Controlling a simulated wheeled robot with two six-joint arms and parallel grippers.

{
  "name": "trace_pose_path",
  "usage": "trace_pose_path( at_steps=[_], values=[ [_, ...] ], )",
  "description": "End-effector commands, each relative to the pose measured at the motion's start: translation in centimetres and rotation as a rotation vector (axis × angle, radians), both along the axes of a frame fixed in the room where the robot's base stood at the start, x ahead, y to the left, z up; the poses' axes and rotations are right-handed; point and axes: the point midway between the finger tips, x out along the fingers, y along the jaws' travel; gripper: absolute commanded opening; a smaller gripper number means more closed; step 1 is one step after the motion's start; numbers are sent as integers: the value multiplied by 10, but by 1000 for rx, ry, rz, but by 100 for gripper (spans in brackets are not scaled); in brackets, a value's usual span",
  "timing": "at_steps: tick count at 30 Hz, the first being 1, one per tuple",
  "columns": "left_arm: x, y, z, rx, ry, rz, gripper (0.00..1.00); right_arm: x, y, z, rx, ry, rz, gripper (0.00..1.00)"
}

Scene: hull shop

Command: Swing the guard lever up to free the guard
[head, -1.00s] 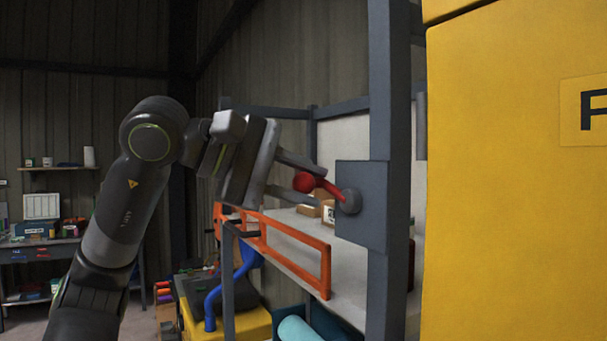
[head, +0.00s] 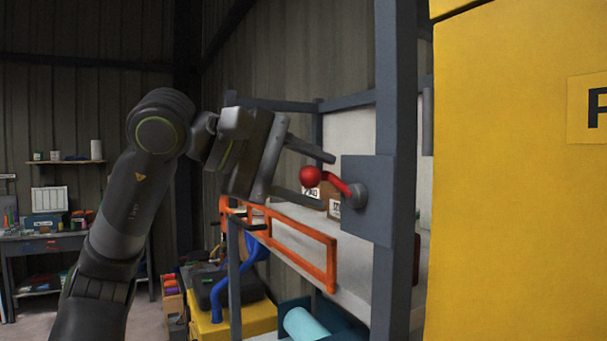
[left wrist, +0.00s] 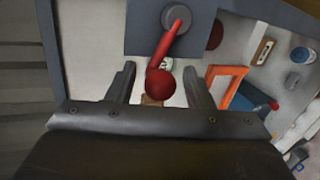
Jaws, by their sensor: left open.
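The guard lever (head: 336,184) is a red bar with a round red knob (head: 310,176). It runs from a grey pivot on a grey plate (head: 368,225) out to the left and slightly up. My left gripper (head: 327,180) is open, with one finger above the knob and one below it. In the left wrist view the knob (left wrist: 161,84) lies between the two fingers, with a gap visible on each side. The orange guard (head: 331,262) is a rail frame across the shelf front, below the gripper. My right gripper is not in view.
A grey post (head: 391,80) stands beside the plate, and a large yellow cabinet (head: 510,200) fills the right. Small boxes (head: 334,207) sit on the shelf behind the lever. A teal roll (head: 303,324) lies below. A workbench (head: 50,243) stands far left.

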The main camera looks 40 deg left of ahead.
Motion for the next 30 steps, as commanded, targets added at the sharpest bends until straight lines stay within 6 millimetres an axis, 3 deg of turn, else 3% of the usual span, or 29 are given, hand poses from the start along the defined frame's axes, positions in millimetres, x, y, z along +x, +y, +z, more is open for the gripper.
trace_pose_path(
  at_steps=[7,11,20,30],
  values=[
    [-4,2,2,-2,-2,2,47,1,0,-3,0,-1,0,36],
    [-18,10,6,-2,-5,4,47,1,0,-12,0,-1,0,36],
    [-79,41,32,-4,-7,3,47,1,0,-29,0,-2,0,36],
    [-134,70,56,-1,-3,1,47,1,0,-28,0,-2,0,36]
  ],
)
